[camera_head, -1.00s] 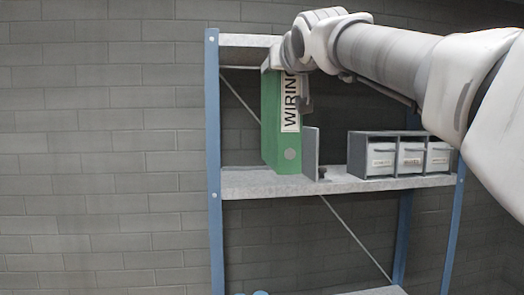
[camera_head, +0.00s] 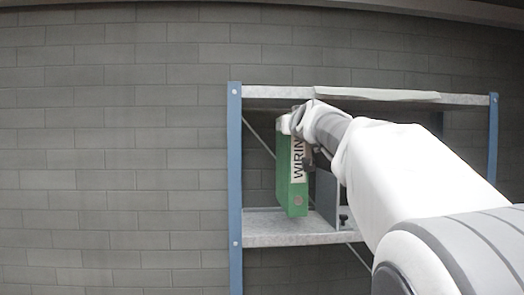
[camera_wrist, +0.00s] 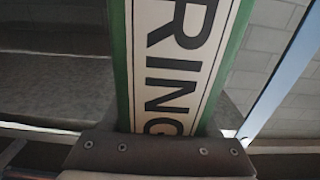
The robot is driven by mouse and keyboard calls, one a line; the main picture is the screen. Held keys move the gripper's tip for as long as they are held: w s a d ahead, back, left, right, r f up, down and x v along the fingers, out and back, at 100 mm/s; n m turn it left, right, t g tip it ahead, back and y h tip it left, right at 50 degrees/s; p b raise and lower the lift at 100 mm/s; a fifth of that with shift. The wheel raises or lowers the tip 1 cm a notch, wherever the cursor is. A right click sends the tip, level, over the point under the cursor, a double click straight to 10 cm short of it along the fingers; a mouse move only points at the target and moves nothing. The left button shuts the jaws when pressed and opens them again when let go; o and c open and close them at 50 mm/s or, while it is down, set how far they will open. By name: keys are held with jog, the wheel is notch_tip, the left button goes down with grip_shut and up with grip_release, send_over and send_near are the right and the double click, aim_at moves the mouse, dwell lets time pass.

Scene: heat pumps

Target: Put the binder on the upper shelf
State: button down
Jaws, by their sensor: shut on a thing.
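The green binder (camera_head: 291,185), with a white label reading "WIRIN…", hangs upright in the left part of the shelf bay in the head view. My gripper (camera_head: 308,152) is shut on its upper part. In the wrist view the binder's label (camera_wrist: 172,60) runs up from the dark gripper jaw (camera_wrist: 160,152). The binder's lower end is just above or over the shelf board (camera_head: 270,240); I cannot tell whether it touches. The top board (camera_head: 370,97) lies above my gripper.
A grey upright bookend plate (camera_head: 327,195) stands on the board just right of the binder. Blue posts (camera_head: 235,185) frame the rack at left and right (camera_head: 493,140). My arm hides the right part of the board. Some board left of the binder is bare.

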jog(key=w+p, duration=0.3)
jog(key=w, duration=0.6)
notch_tip(320, 180, down, 7)
jog(key=b, duration=0.3)
jog(key=shift+r, duration=0.1)
jog(key=shift+c, duration=0.8)
grip_release()
jog(key=shift+f, duration=0.25)
